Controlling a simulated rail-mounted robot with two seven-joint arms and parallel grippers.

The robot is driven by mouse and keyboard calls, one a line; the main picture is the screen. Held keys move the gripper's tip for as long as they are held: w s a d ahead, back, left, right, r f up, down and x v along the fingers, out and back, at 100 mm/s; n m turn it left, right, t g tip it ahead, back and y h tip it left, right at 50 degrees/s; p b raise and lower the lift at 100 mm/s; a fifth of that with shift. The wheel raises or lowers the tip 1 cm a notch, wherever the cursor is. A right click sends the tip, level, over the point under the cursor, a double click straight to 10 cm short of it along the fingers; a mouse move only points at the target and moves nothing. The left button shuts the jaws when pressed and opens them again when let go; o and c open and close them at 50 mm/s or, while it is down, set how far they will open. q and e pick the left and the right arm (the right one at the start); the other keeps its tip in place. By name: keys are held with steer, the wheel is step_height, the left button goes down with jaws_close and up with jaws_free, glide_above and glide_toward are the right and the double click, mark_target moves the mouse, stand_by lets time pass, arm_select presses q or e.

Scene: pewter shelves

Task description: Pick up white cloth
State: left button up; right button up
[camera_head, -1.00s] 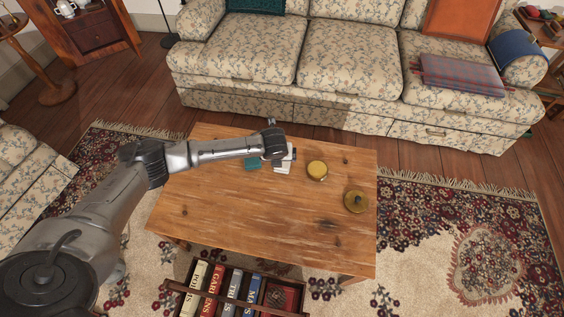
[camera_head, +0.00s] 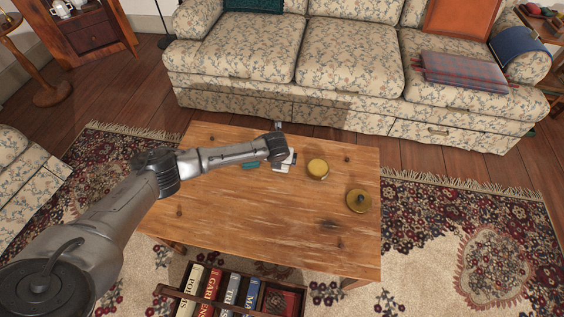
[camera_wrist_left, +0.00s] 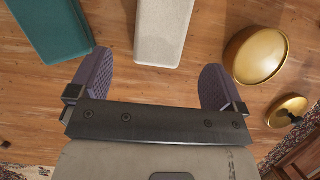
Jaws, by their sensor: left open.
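The white cloth (camera_wrist_left: 163,28) appears in the left wrist view as a pale, folded oblong on the wooden table. In the head view the white cloth (camera_head: 284,167) is partly hidden by my left wrist. My left gripper (camera_wrist_left: 157,63) is open and empty, its two purple-grey fingers spread wide. The cloth's near end lies between the finger lines, just beyond the gripper. Whether the fingers are level with it or above it I cannot tell. My right gripper is in neither view.
A teal folded piece (camera_wrist_left: 50,28) lies left of the cloth. A round gold container (camera_wrist_left: 256,54) and a gold lid with a knob (camera_wrist_left: 287,112) are on the right. The table's (camera_head: 250,220) front half is clear. A floral sofa (camera_head: 260,50) stands behind; a book crate (camera_head: 290,312) is in front.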

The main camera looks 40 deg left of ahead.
arm_select(q)
steer(key=shift+b+x, duration=2.2)
steer(key=shift+x, duration=0.4)
steer(key=shift+d, duration=0.1)
steer(key=shift+c, duration=0.4)
steer(key=shift+s, duration=0.1)
steer(key=c, duration=0.9)
